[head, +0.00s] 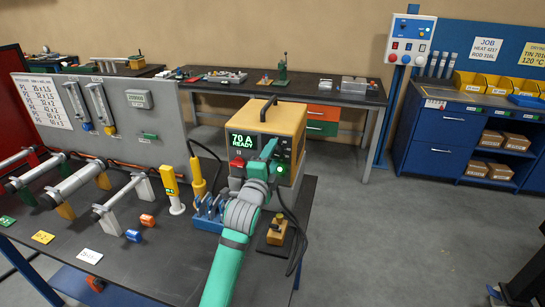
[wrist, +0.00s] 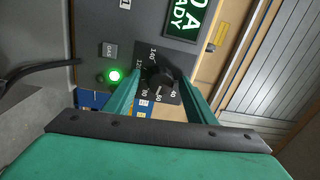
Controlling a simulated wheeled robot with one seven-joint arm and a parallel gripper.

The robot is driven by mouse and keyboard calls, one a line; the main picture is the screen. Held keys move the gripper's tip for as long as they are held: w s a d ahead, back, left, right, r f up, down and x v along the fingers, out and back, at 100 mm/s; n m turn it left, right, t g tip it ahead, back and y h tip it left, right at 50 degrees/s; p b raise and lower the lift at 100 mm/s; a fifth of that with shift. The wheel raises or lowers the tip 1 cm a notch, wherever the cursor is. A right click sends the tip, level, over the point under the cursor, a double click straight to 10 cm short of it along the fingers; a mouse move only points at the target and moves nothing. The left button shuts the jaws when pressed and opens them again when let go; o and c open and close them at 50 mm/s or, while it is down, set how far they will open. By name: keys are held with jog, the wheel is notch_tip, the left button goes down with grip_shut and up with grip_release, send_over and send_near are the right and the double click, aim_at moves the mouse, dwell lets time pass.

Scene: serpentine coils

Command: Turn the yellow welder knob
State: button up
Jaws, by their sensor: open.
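The yellow welder (head: 275,115) stands on the dark bench with its display reading 70 A READY. Its knob (wrist: 157,76) looks dark in the wrist view, on a black dial plate with white numbers. My gripper (head: 270,150) is at the welder's front panel and covers the knob in the head view. In the wrist view my gripper (wrist: 158,86) is open, with one teal finger on each side of the knob. I cannot tell whether the fingers touch it.
A lit green button (wrist: 115,76) sits left of the dial in the wrist view. A yellow torch (head: 197,178), blue holder (head: 208,211) and small yellow block (head: 277,230) with a black cable stand close around my arm on the bench (head: 150,262).

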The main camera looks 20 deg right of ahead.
jog(key=v, duration=1)
jog(key=shift+s+a, duration=0.2)
jog(key=shift+s, duration=0.1)
jog(key=shift+f, duration=0.1)
